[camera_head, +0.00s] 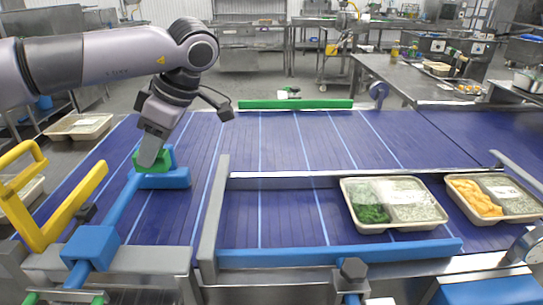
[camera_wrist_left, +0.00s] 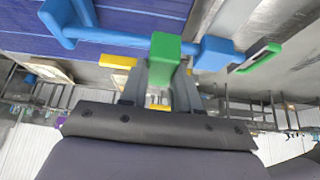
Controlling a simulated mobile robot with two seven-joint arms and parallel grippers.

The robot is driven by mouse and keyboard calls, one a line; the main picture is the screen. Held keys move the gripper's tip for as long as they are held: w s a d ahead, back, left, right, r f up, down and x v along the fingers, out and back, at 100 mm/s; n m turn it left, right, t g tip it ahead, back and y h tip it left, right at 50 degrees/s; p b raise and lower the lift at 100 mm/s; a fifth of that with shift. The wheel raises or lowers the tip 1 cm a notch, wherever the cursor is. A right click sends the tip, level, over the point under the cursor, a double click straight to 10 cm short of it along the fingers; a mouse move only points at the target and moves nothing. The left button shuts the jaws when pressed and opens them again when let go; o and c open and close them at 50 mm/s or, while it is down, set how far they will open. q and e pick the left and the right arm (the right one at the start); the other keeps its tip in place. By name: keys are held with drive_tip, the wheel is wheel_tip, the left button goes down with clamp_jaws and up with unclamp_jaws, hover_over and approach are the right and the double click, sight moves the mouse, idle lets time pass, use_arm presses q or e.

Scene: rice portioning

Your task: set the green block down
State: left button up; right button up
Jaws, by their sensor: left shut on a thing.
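The green block (camera_head: 138,158) shows beside the fingers of my left gripper (camera_head: 152,156) in the head view, over the left part of the blue conveyor. In the left wrist view the green block (camera_wrist_left: 164,52) sits between the two fingers of my left gripper (camera_wrist_left: 160,85), which is shut on it. The fingers hide part of the block in the head view. It is close to a blue bar fixture (camera_head: 165,179); I cannot tell whether they touch. My right gripper is not in view.
A yellow bracket (camera_head: 75,208) and a blue rod (camera_head: 118,208) stand near my left gripper. Two filled food trays, one with greens (camera_head: 393,226) and one with orange pieces (camera_head: 467,220), are on the right. The belt (camera_head: 285,145) is bare in the middle behind the metal rail.

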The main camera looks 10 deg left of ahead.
use_arm(q)
drive_tip(key=shift+a+r, duration=0.2)
drive_tip(key=shift+r, duration=0.05)
wheel_tip(320, 180, down, 20)
drive_tip(key=b, duration=0.4)
drive_tip(key=shift+f, duration=0.15)
drive_tip(key=o, duration=1)
drive_tip(key=shift+o, duration=0.2)
drive_tip(key=shift+d+r, duration=0.2)
drive_tip(key=shift+r, duration=0.2)
drive_tip(key=p+v, duration=0.1)
drive_tip(key=v, duration=1)
drive_tip(key=shift+r+p, duration=0.15)
drive_tip(key=shift+p, duration=0.15)
drive_tip(key=shift+d, duration=0.1)
